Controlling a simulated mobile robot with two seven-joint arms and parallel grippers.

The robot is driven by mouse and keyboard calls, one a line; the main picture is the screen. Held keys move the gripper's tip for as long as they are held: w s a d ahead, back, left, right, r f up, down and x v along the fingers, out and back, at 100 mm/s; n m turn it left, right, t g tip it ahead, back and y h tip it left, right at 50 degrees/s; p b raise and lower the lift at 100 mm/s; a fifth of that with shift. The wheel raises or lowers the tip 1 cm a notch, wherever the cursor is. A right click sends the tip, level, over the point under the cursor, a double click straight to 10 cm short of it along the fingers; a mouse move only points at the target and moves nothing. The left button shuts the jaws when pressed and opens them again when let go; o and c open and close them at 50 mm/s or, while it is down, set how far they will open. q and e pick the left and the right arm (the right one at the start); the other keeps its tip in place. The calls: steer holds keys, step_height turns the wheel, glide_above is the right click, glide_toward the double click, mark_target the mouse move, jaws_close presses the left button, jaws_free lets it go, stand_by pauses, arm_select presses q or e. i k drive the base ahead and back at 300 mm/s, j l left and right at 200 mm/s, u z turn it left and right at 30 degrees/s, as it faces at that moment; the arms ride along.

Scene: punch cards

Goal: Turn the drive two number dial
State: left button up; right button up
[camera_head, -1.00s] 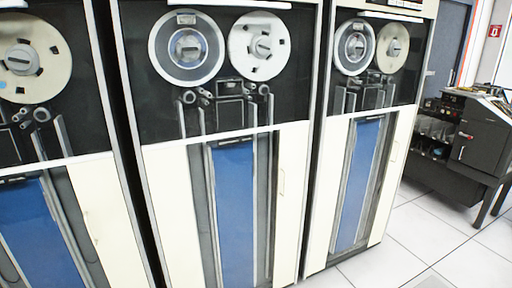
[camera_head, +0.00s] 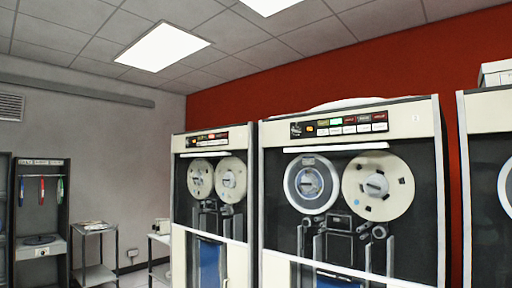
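Three tape drives stand along the red wall. The middle drive (camera_head: 440,190) is the nearest one seen nearly whole, with a grey reel (camera_head: 311,183) at left and a cream reel (camera_head: 378,187) at right. Its top control panel (camera_head: 345,123) has small coloured lit and white buttons. The left drive (camera_head: 234,255) is farther off and has a similar panel (camera_head: 208,139). The right drive (camera_head: 489,110) is cut off by the picture edge. I cannot make out a number dial for sure, or which drive is number two. Neither of my grippers is in view.
A dark rack (camera_head: 42,215) with hanging coloured items stands at far left. The floor is mostly out of frame.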

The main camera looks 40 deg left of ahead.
mark_target(296, 130)
steer(key=k+u, duration=0.1)
steer(key=u, duration=0.25)
steer(key=k+u, duration=0.15)
steer(key=u, duration=0.2)
steer(key=k+u, duration=0.15)
steer(key=u, duration=0.2)
steer(key=i+j+z, duration=0.1)
steer(key=i+j, duration=0.3)
steer(key=i+j+z, duration=0.1)
steer(key=i+j, duration=0.7)
steer(key=j, duration=0.2)
steer(key=i+j+z, duration=0.15)
steer(key=i+j, duration=0.2)
steer(key=j, duration=0.15)
